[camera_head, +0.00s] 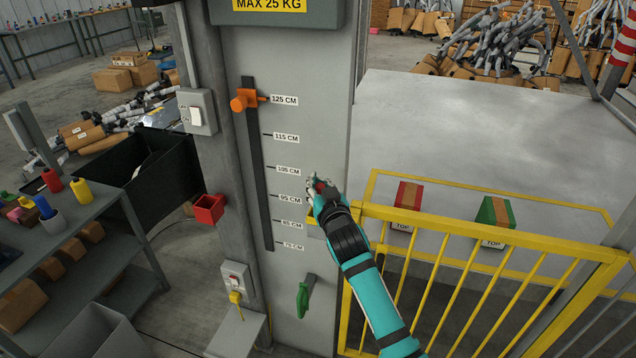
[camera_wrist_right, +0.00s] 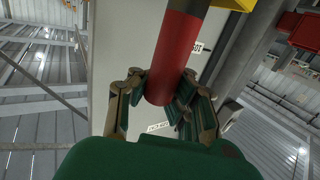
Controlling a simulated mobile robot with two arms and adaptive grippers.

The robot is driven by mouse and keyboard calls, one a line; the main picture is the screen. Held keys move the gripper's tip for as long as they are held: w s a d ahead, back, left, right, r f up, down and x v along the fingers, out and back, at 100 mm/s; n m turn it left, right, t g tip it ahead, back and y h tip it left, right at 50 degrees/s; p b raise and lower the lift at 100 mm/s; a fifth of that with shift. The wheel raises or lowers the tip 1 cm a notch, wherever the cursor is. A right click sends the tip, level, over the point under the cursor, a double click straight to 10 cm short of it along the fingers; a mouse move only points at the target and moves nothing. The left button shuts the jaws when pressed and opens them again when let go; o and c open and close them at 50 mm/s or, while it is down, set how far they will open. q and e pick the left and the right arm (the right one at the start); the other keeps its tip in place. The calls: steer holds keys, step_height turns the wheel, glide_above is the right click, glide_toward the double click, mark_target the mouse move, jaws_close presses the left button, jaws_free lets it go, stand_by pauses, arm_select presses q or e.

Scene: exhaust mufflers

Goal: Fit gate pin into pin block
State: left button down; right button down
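My right gripper (camera_head: 318,186) is in front of the grey column, just left of the yellow gate's top corner. In the right wrist view its fingers (camera_wrist_right: 163,98) close around the red end of the gate pin (camera_wrist_right: 182,50). A dark band crosses the pin farther up, and its far end runs out of frame. In the head view only a bit of red shows between the fingers. The yellow pin block (camera_head: 314,221) is partly hidden behind my right wrist; a yellow part (camera_wrist_right: 236,4) shows at the top of the wrist view. My left gripper is not in view.
The yellow gate (camera_head: 478,232) stands right of my arm, with a red box (camera_head: 408,194) and a green box (camera_head: 496,212) behind it. A green lever (camera_head: 304,297) and an orange slider pointer (camera_head: 245,100) are on the column. A red holder (camera_head: 208,208) sticks out at left.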

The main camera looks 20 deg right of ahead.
stand_by(0.3)
steer(key=c, duration=1.4)
jaws_free()
steer(key=shift+f, duration=0.1)
steer(key=shift+o, duration=0.2)
steer(key=s, duration=1.2)
steer(key=shift+a+r, duration=0.15)
steer(key=shift+r, duration=0.25)
steer(key=shift+f, duration=0.1)
